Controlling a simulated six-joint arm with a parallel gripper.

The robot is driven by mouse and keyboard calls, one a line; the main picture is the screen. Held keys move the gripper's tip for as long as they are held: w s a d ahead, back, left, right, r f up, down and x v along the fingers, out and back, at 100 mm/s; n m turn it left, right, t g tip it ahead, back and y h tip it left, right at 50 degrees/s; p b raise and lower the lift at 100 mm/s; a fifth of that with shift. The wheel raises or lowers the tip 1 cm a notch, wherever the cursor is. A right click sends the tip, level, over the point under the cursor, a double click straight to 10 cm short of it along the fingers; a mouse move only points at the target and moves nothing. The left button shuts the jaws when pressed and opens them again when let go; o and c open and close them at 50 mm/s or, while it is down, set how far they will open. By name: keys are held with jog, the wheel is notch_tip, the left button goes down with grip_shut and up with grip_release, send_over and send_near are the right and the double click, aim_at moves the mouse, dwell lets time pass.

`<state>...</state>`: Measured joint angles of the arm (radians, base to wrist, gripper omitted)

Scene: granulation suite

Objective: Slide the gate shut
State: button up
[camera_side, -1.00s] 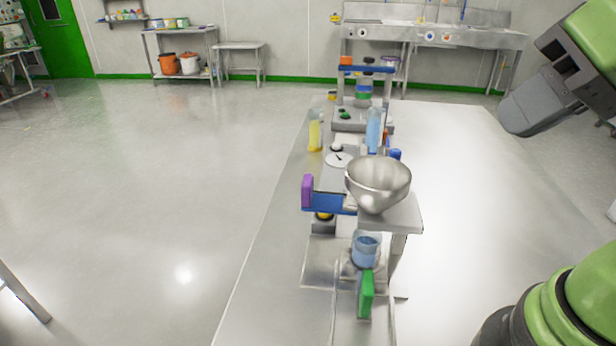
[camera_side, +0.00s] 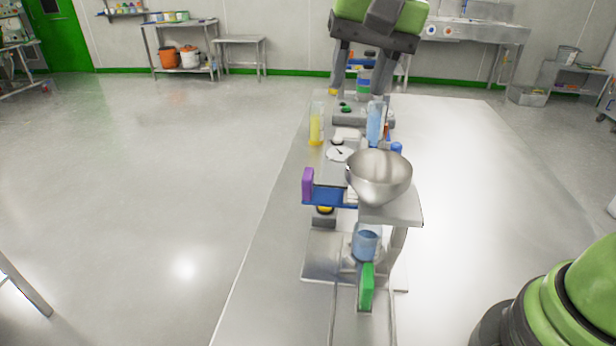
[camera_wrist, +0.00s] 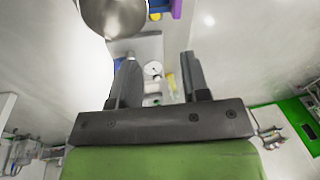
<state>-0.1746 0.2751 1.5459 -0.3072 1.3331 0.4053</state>
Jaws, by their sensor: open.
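The gate seems to be the blue plate (camera_side: 330,197) with an upright purple handle (camera_side: 308,184) at its left end. It sticks out to the left from under the steel hopper (camera_side: 380,176), and its right part is hidden. A clear beaker (camera_side: 366,243) stands below the hopper. My gripper (camera_side: 360,78) is open and empty, pointing down over the far end of the bench, beyond the hopper and apart from the gate. In the wrist view, the hopper (camera_wrist: 112,14) and the purple handle (camera_wrist: 177,9) show at the top edge, beyond my gripper's fingers (camera_wrist: 158,64).
A yellow bottle (camera_side: 316,125), a blue clear cylinder (camera_side: 375,122) and a white dial (camera_side: 340,154) sit between the hopper and my gripper. The right side of the bench (camera_side: 470,200) is clear.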

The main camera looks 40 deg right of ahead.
jog(key=m+g+h, duration=0.1)
jog(key=m+g, duration=0.1)
send_over(308, 173)
notch_tip(308, 173, down, 8)
jog(key=shift+r, duration=0.1)
notch_tip(308, 173, down, 10)
jog(key=shift+f, duration=0.1)
